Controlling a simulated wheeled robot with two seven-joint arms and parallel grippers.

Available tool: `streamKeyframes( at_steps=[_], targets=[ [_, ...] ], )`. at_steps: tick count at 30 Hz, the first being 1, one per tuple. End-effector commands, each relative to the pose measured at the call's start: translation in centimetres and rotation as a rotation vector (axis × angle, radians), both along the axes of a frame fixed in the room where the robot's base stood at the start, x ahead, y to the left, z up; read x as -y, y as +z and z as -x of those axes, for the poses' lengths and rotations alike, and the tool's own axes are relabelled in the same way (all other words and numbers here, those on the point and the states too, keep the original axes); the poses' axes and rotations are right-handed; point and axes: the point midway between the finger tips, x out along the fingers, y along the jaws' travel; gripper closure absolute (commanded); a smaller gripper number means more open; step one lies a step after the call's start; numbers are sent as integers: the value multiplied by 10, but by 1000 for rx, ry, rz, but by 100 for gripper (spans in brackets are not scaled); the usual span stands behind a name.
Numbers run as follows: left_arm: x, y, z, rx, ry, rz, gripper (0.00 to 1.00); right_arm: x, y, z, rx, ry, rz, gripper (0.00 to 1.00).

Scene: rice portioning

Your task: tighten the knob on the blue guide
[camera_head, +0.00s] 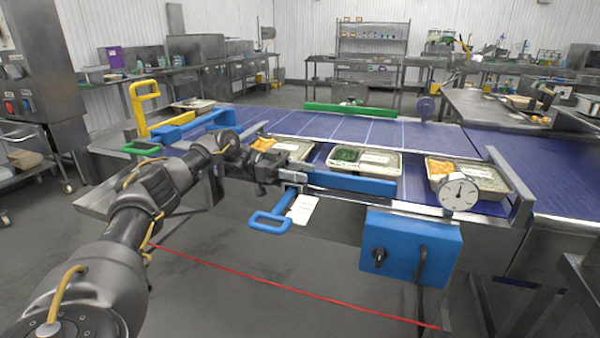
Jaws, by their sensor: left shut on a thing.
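The blue guide (348,183) is a straight blue bar along the near edge of the conveyor. A grey bracket (292,177) sits at its left end. My left gripper (279,184) is at this bracket, shut on the knob there. The fingers and wrist hide most of the knob, so I cannot tell how it is turned. My right gripper is out of view.
Filled trays (358,159) lie on the blue conveyor (405,135) behind the guide. A blue loop handle (268,222) and a white tag (302,209) hang below the bracket. A dial gauge (459,195) and a blue control box (411,244) stand at the right.

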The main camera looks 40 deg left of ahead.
Motion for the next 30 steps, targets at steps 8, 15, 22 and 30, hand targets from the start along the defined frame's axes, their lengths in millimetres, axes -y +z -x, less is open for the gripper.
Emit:
streamKeyframes(
  at_steps=[8,15,22,30],
  targets=[
    [1,-1,0,-1,-1,-1,37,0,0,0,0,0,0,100],
    [0,0,0,0,0,0,37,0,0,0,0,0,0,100],
    [1,26,0,3,-2,0,37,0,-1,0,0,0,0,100],
    [10,50,15,0,-2,0,37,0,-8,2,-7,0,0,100]
  ],
)
